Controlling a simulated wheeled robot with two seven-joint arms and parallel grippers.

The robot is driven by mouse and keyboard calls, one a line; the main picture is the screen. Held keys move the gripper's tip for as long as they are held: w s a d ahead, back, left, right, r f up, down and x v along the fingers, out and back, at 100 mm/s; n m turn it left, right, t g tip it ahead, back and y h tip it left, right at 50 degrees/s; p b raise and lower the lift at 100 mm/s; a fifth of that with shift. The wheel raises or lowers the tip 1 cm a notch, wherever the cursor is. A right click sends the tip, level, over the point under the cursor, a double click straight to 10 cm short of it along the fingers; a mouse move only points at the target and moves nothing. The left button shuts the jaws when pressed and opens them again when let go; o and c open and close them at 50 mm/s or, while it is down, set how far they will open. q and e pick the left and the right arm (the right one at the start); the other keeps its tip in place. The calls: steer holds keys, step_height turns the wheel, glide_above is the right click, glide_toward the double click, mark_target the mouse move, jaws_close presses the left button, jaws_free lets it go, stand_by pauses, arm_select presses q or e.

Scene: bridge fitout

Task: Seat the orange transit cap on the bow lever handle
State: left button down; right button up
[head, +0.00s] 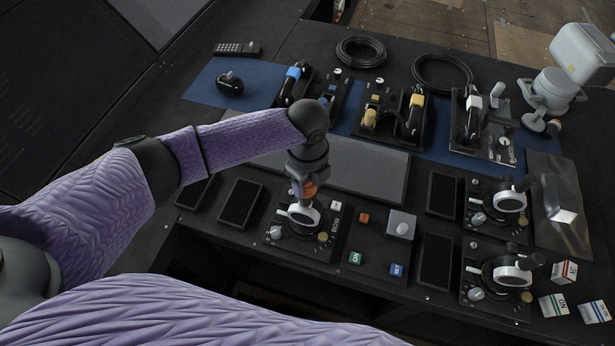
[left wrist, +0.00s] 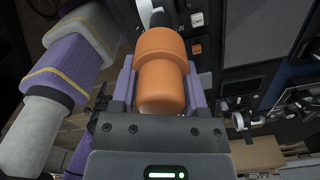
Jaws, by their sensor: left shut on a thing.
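The orange transit cap (head: 310,189) is between the fingers of my left gripper (head: 306,183), above the leftmost lever unit. In the left wrist view the cap (left wrist: 162,72) fills the space between the purple fingers (left wrist: 160,88), with its wide end pointing away from the palm. That lever unit has a white round dial (head: 299,216) on a black panel. My right gripper is not in view.
Two similar lever units with black handles stand at the right (head: 522,184) (head: 533,261). A bare grey panel (head: 370,168) lies behind.

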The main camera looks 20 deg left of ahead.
arm_select(q)
steer(key=shift+f, duration=0.15)
steer(key=shift+f+b, duration=0.95)
steer(key=shift+f, duration=0.25)
